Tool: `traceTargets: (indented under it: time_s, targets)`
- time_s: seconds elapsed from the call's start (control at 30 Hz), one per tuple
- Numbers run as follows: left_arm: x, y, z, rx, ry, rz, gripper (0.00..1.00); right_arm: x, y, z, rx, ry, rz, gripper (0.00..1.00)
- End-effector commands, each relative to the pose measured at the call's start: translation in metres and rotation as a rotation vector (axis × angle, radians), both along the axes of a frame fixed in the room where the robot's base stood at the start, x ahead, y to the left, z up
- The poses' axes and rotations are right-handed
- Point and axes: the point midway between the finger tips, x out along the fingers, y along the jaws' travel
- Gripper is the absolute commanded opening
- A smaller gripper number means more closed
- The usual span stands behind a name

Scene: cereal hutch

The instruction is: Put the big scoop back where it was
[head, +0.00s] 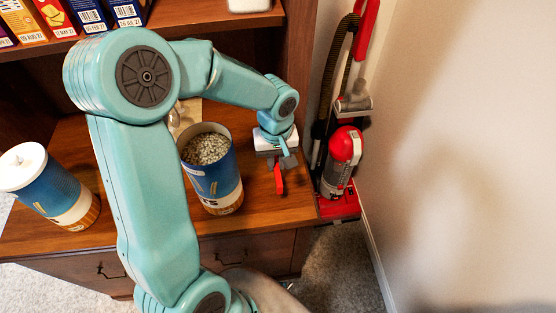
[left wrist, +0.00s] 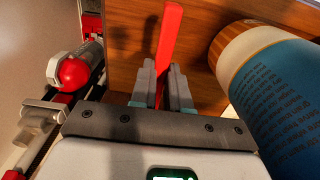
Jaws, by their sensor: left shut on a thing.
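My left gripper (head: 280,160) is shut on a slim red piece (head: 278,180), which looks like the big scoop's handle, above the right end of the wooden counter. In the left wrist view the red handle (left wrist: 170,35) stands between the two grey fingers (left wrist: 163,80) and runs past their tips. I cannot make out the scoop's bowl. An open blue canister (head: 211,170) full of pale grains stands on the counter, left of the gripper and apart from it. It also shows in the left wrist view (left wrist: 282,90). My right gripper is not in view.
A blue canister with a white lid (head: 50,187) stands at the counter's left. Cereal boxes (head: 70,15) line the shelf above. A red upright vacuum (head: 345,150) stands just right of the counter (head: 285,205), by the wall. A pale item behind my arm is partly hidden.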

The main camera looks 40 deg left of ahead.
Motion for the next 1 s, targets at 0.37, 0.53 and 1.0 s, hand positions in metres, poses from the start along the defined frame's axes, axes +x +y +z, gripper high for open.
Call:
traceTargets:
  time_s: [0.37,0.53,1.0]
  targets:
    - [-0.005,-0.004,-0.017,0.001,0.001,0.0,0.0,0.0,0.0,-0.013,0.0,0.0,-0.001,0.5]
    - [-0.005,-0.004,-0.038,0.0,0.0,0.0,0.0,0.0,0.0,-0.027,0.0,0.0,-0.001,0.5]
    - [-0.002,-0.002,-0.068,0.0,-0.001,0.001,0.0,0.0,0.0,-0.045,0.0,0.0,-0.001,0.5]
